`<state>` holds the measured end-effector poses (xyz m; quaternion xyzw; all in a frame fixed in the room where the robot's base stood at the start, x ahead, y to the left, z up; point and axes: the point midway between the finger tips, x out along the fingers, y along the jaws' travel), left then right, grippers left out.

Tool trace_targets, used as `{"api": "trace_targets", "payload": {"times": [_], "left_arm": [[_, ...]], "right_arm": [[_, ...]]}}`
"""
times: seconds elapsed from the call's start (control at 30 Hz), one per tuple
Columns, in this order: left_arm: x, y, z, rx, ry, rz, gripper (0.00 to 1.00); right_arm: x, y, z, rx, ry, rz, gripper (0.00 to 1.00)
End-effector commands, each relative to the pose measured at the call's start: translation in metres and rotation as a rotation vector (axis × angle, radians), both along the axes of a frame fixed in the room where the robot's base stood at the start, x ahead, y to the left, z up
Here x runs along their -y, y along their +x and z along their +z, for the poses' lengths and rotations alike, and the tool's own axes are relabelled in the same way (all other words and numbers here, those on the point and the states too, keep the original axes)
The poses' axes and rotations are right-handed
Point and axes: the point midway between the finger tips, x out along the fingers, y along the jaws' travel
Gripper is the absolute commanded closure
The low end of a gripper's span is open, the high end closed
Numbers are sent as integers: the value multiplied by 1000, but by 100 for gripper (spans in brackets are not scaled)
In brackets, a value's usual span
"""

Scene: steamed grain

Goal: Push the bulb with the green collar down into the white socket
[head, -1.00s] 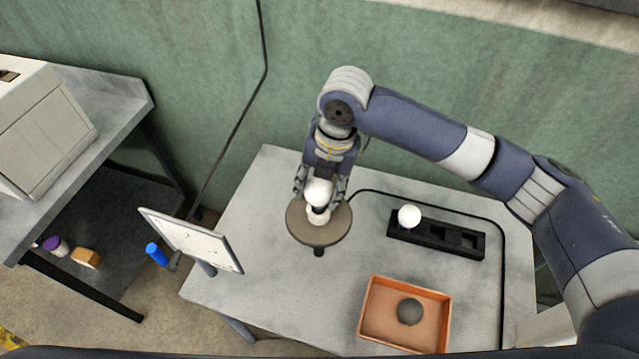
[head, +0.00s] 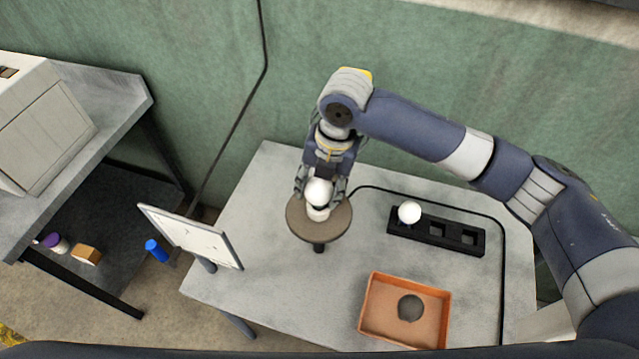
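A white bulb (head: 319,191) is between the fingers of my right gripper (head: 321,196), which looks shut on it. It is right over the white socket (head: 317,213) on the round grey-brown disc (head: 335,222). The bulb's lower end meets the socket's top; its collar is hidden, so I cannot tell the colour or how deep it sits. A second white bulb (head: 409,212) stands in the left end of the black holder (head: 450,246). My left gripper is not in view.
An orange tray (head: 447,320) with a dark round thing (head: 410,308) is at the table's front. A white panel on a stand (head: 192,236) is at the left edge. A black cable (head: 440,198) runs behind the holder. The table between disc and tray is clear.

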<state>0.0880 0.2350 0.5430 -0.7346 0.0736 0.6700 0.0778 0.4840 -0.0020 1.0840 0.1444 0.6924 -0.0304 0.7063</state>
Motion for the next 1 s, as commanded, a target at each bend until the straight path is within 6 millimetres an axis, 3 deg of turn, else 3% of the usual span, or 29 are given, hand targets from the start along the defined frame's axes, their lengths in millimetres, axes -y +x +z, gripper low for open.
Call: {"api": "trace_targets", "payload": {"times": [0.03,0.1,0.53,1.0], "left_arm": [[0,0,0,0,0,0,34],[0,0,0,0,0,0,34],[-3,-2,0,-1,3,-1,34],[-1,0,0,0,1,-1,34]], "right_arm": [[0,0,0,0,0,0,42],[0,0,0,0,0,0,30],[1,0,6,0,1,0,30],[15,-3,95,3,0,1,30]]}}
